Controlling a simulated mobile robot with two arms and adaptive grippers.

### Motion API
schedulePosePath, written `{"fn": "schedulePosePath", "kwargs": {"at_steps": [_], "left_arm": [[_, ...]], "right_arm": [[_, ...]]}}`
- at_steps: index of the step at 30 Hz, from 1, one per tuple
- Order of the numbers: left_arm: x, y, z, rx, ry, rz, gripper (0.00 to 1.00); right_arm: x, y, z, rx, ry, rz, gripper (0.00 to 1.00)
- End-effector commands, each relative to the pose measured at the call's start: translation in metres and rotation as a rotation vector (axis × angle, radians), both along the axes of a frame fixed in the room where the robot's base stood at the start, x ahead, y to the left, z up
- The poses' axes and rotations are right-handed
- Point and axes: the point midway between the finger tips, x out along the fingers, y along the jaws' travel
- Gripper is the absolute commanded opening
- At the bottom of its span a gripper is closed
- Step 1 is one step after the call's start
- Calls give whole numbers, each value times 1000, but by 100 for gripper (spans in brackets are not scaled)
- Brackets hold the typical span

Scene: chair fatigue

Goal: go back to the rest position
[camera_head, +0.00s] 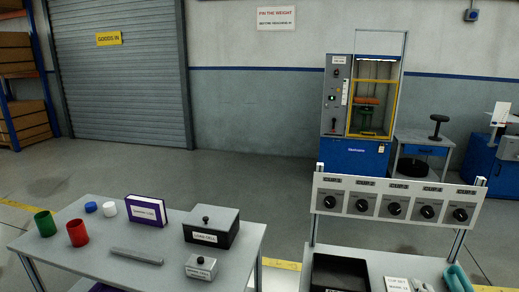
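Neither of my grippers shows in the head view, and no arm of mine is clearly visible. A grey table (85,262) stands at the lower left. On it are a green cup (45,224), a red cup (77,233), a blue round piece (90,207), a white round piece (109,209), a purple box (146,211), a grey bar (137,256), a dark box with a grey knobbed lid (211,227) and a smaller grey knobbed box (201,267).
A second table (432,270) at the lower right bears a panel of several black dials (398,199), a black tray (341,274) and a teal curved object (458,278). A blue testing machine (357,155) stands behind. Open floor (255,170) lies beyond the tables.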

Motion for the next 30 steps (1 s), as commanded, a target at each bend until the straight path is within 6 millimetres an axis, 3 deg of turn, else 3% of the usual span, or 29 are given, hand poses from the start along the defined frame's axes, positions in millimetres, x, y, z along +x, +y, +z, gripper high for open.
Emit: {"fn": "schedulePosePath", "kwargs": {"at_steps": [8,15,24,27,30], "left_arm": [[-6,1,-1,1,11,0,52],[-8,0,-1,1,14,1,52],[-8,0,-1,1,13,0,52],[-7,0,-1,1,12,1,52],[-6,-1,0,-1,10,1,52]], "right_arm": [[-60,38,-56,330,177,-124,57],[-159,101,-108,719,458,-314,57],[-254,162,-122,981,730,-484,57],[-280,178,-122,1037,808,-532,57],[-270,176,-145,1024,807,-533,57]]}}
